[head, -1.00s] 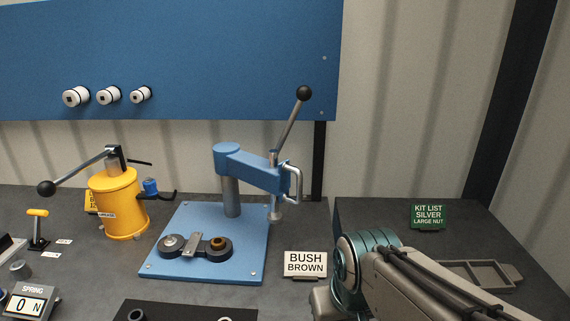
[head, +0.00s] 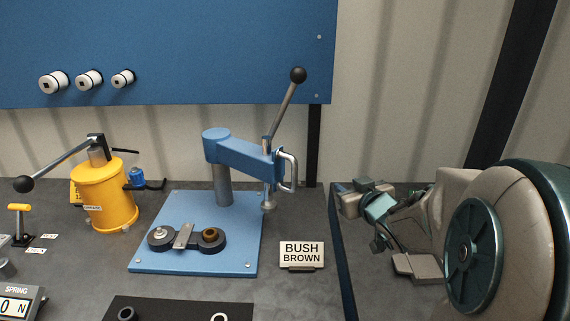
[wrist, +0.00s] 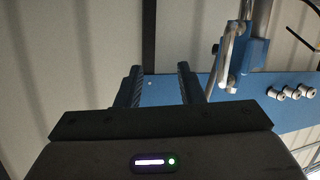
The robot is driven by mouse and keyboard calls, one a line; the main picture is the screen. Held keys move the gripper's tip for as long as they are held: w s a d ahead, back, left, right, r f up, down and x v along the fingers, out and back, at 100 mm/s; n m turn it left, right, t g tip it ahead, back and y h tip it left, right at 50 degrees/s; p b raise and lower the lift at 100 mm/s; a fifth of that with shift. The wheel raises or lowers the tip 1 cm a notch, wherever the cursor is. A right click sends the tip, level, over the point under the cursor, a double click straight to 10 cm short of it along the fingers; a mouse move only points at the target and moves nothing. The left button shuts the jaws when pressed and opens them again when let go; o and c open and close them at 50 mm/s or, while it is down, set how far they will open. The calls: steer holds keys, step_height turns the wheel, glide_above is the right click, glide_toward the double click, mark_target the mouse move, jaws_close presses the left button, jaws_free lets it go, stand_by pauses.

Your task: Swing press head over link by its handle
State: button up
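The blue press head (head: 240,154) sits on a grey post above a blue base plate (head: 165,207), and points to the right and toward me. Its silver loop handle (head: 289,171) is at the arm's right end. The black link (head: 188,240) lies clamped on the plate, with a brown bush in its right eye; the ram is to the right of it. My gripper (head: 372,240) is right of the press, apart from the handle. In the wrist view my gripper (wrist: 159,72) has its two fingers apart with nothing between them, and the handle (wrist: 231,55) shows right of them.
A long lever with a black ball (head: 298,75) rises from the press. A bush sign (head: 302,254) stands at the plate's right. A yellow pump (head: 109,198) stands at left.

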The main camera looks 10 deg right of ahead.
mark_target(297, 170)
steer(key=w+a+n+y+p, duration=0.1)
steer(key=w+a+y, duration=0.2)
steer(key=w+a+n+y+p, duration=0.1)
steer(key=w+a+n+y, duration=0.1)
steer(key=w+a+y, duration=0.1)
steer(key=w+a+n+y+p, duration=0.1)
steer(key=w+a+y, duration=0.2)
steer(key=a, duration=0.2)
steer(key=shift+w+a+r+n, duration=0.15)
steer(key=shift+w+r+n, duration=0.1)
steer(key=shift+w+n, duration=0.1)
stand_by(0.3)
jaws_close()
